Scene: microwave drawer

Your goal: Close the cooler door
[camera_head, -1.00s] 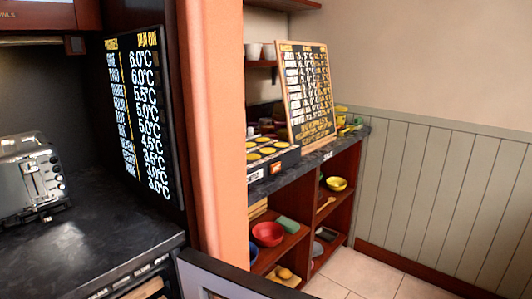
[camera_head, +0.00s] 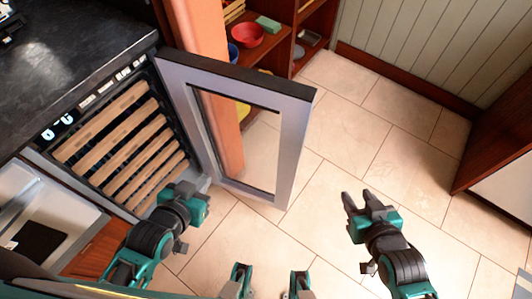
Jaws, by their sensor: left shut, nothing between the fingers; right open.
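The cooler door (camera_head: 296,150) is a grey frame around a clear pane, and it stands wide open. It is hinged on the right side of the cooler (camera_head: 62,128), which sits under the dark counter and holds several wooden-fronted shelves. My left gripper (camera_head: 200,196) is shut and empty, in front of the cooler opening and to the left of the door's lower part in the picture. I cannot tell whether it touches anything. My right gripper (camera_head: 366,200) is open and empty above the floor, to the right of the door and apart from it.
The dark counter (camera_head: 70,45) lies above the cooler. An orange pillar (camera_head: 196,32) and a shelf with a red bowl (camera_head: 247,35) stand behind the door. A silver appliance (camera_head: 40,215) is at left. The tiled floor (camera_head: 350,130) right of the door is clear.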

